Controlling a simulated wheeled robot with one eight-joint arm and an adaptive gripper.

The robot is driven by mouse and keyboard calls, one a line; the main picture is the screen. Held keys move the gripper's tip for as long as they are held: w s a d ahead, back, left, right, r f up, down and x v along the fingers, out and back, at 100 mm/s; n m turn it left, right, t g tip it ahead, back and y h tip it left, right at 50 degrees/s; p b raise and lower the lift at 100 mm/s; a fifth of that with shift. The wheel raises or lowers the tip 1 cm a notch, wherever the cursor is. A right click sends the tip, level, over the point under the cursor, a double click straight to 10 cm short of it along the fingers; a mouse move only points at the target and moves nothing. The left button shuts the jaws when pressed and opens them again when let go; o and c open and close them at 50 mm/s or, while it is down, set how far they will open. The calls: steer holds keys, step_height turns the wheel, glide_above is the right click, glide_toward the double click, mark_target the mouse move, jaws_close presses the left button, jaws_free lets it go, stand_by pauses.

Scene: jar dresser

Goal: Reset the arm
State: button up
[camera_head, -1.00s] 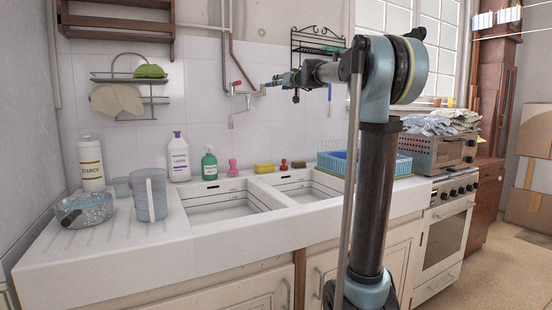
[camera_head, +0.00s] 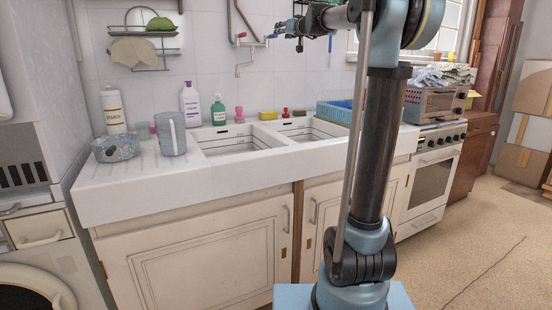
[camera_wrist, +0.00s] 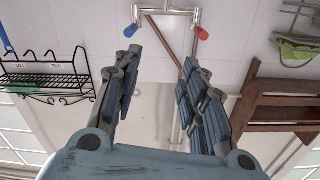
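My gripper (camera_wrist: 158,95) shows large in the wrist view. Its two dark blue padded fingers stand apart with nothing between them, so it is open and empty. In the head view my gripper (camera_head: 278,31) is small, at the end of my raised arm, in front of the tiled wall above the sink. It appears close to the wall pipes and tap there, but I cannot tell the gap. My arm is bent at the top, with the forearm pointing left and the upright part standing right of the sink.
A white double sink (camera_head: 240,148) lies below my gripper. A clear jug (camera_head: 171,135), a glass bowl (camera_head: 117,149), bottles and a blue dish rack (camera_head: 337,112) stand around it. The tap (camera_wrist: 165,12) and a black wall rack (camera_wrist: 47,80) show in the wrist view. Floor is open at right.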

steer(key=s+f+n+g, duration=0.2)
steer(key=s+f+g, duration=0.6)
steer(key=s+f, duration=1.95)
steer(key=s+d+f+m+g+h, duration=0.1)
steer(key=s+d+f+g+h, duration=0.1)
steer(key=s+d+f, duration=0.3)
steer(key=s+d+f+m+g+h, duration=0.2)
steer(key=s+d+f, duration=0.3)
steer(key=s+f, duration=0.9)
steer(key=s+d+f+m+g+h, duration=0.1)
steer(key=s+d+f+g+h, duration=0.1)
steer(key=s+d+f, duration=0.3)
steer(key=s+f+h, duration=0.1)
steer(key=s+f, duration=0.3)
steer(key=f, duration=0.4)
steer(key=shift+s+d+f+m+h, duration=0.15)
steer(key=shift+d+m+h, duration=0.1)
steer(key=shift+m+h, duration=0.15)
steer(key=shift+w+f, duration=0.2)
steer(key=shift+w, duration=0.3)
